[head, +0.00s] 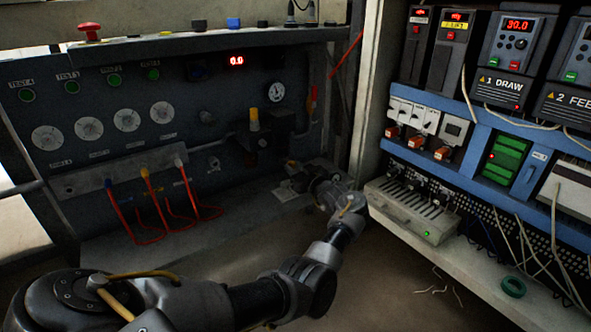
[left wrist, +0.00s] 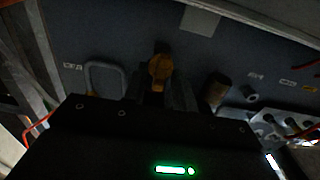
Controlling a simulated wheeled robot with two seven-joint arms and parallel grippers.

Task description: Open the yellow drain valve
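The yellow drain valve (left wrist: 160,68) shows in the left wrist view on the dark panel, straight ahead of my left gripper. Its yellow handle points up and down in that picture. My left gripper (left wrist: 160,95) has its two fingers apart, one on each side of the handle's lower end; I cannot tell whether they touch it. My right gripper is in neither view.
Red hoses (head: 150,205) hang at the left. An open electrical cabinet (head: 460,140) with loose wires stands close on the right. In the wrist view a brown cylinder (left wrist: 216,88) is right of the valve.

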